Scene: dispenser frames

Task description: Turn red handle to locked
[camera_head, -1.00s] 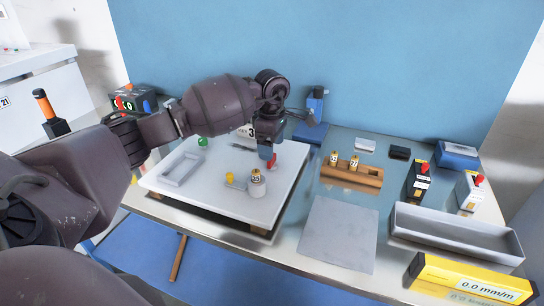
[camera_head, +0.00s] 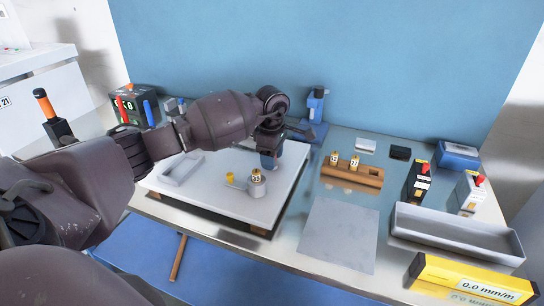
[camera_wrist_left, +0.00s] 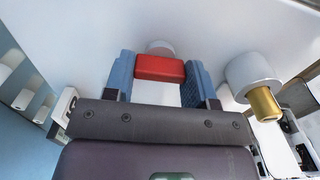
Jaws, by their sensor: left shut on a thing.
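The red handle (camera_wrist_left: 160,68) lies between the two blue fingertips of my left gripper (camera_wrist_left: 158,82) in the left wrist view. The gripper is shut on it, with a finger on each side. A round pale part shows just beyond the handle. In the head view my left gripper (camera_head: 269,160) is low over the right rear part of the white board (camera_head: 225,205), and it hides the handle there. No locked or unlocked marking can be read. My right gripper is not in view.
A white numbered cylinder (camera_head: 257,187) and a small yellow piece (camera_head: 229,177) stand close in front of the gripper. A grey frame (camera_head: 181,169) lies left on the board. A wooden rack (camera_head: 350,176), a grey plate (camera_head: 338,235) and an open tray (camera_head: 455,235) are to the right.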

